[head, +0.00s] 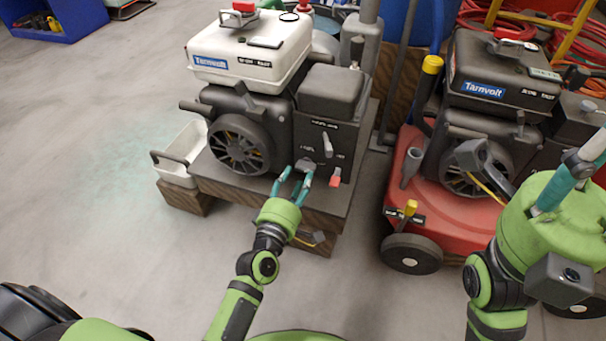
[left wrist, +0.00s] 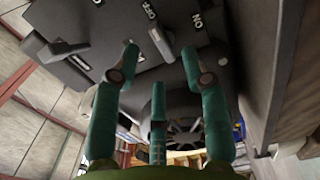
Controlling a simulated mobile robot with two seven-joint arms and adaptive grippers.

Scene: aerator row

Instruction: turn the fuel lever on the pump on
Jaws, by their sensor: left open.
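The machine with the white tank (head: 250,48) stands on a wooden-sided base, with a dark control panel on its front. The panel carries a grey upright lever (head: 327,145) and a red knob (head: 335,179). My left gripper (head: 293,181) is open at the panel's lower left, its teal fingers around a small grey part (head: 305,165). In the left wrist view, my left gripper (left wrist: 160,58) faces the panel; a grey lever (left wrist: 161,44) lies by the OFF mark, with ON to its right. Contact is unclear. My right gripper (head: 572,178) is at the right, its fingertips cut off.
A red wheeled machine (head: 440,205) with a dark engine stands close on the right. A white bin (head: 178,155) is at the base's left. Open floor lies on the left.

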